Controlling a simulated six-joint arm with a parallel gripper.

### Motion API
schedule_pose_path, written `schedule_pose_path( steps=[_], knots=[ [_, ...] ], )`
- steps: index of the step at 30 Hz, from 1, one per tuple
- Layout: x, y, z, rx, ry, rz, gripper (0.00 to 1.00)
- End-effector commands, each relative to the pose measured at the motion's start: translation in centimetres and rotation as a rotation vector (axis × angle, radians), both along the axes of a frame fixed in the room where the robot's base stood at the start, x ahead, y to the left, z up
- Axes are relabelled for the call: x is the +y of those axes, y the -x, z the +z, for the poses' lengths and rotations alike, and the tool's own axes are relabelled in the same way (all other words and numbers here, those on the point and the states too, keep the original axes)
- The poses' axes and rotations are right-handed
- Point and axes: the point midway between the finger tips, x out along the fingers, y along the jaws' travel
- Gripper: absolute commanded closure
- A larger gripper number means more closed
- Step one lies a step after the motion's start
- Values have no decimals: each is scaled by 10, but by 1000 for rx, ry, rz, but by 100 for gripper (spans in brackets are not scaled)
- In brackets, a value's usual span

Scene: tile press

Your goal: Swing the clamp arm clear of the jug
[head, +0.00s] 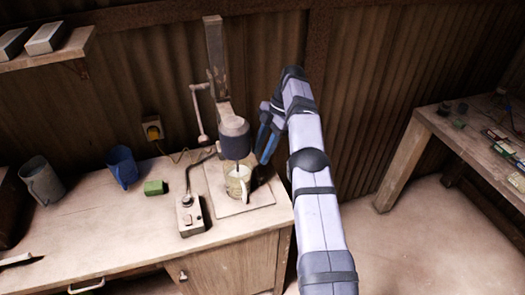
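A clear jug (237,176) with pale contents stands on the square base plate (254,197) of a press, directly under its dark round head (235,138). A short white bar (243,190) shows at the jug's front; I cannot tell whether it is the jug's handle or part of a clamp. No clamp arm can be made out with certainty. My gripper (267,143) is just right of the head and jug, its blue fingers pointing down with a narrow gap between them. It looks open, and nothing shows between the fingers. My arm hides what lies behind it.
The press's upright column (215,55) and a crank lever (199,112) stand behind the head. A control box (190,215) with a lever, a green block (155,187), a blue mug (122,167) and a grey mug (41,181) are to the left. Floor is open at right.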

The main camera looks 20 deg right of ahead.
Motion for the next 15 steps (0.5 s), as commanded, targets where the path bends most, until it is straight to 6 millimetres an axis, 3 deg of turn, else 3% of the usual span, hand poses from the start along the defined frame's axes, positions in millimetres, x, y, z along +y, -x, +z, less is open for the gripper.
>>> schedule_pose_path(
  steps=[3,7,12,15],
  knots=[
    [0,0,0,0,0,0,69],
    [-2,-1,-1,-8,2,-2,100],
    [-6,0,24,-45,14,-10,100],
    [-6,8,21,-19,11,-28,100]
  ],
)
